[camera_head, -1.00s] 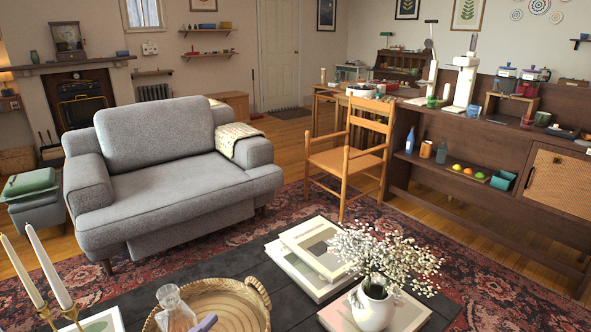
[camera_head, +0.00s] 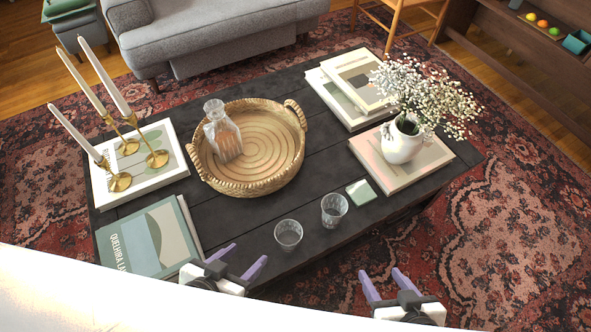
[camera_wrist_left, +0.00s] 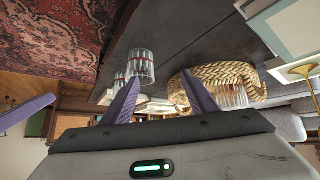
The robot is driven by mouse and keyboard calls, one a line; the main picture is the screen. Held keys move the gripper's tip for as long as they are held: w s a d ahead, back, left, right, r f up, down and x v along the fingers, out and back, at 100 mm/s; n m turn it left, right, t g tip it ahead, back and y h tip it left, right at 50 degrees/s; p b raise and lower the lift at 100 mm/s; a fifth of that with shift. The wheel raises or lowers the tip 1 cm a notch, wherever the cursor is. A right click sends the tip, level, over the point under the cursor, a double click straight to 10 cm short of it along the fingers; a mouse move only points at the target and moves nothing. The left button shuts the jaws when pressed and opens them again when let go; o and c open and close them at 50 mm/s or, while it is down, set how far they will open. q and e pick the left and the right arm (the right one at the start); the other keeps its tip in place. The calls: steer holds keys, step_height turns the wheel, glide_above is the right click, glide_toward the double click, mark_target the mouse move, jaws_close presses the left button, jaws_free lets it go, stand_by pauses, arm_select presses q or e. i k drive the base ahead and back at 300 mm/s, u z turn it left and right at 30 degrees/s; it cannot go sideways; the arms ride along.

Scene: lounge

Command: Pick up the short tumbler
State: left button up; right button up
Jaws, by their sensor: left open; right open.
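The short tumbler (camera_head: 288,233) is clear glass and stands upright near the front edge of the dark table (camera_head: 240,232). A taller clear glass (camera_head: 334,209) stands just to its right and behind. My left gripper (camera_head: 248,253) is open and empty, left of and in front of the short tumbler, apart from it. In the left wrist view, which looks upside down, the short tumbler (camera_wrist_left: 141,66) lies beyond the left finger, with the other glass partly hidden behind it. My right gripper (camera_head: 381,273) is open and empty, off the table's front right side.
A woven tray (camera_head: 203,172) holds a glass decanter (camera_head: 222,130). A green coaster (camera_head: 363,193) lies right of the glasses. A grey-green book (camera_head: 150,240) is left of my left gripper. Brass candlesticks (camera_head: 157,157) and a white flower vase (camera_head: 402,145) stand on books further back.

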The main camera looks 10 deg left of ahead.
mark_target(289, 233)
steer(key=z, duration=0.2)
steer(key=k, duration=0.3)
steer(key=z, duration=1.3)
steer(key=k, duration=1.3)
steer(key=u, duration=1.6)
steer(key=i, duration=0.5)
steer(key=u, duration=0.1)
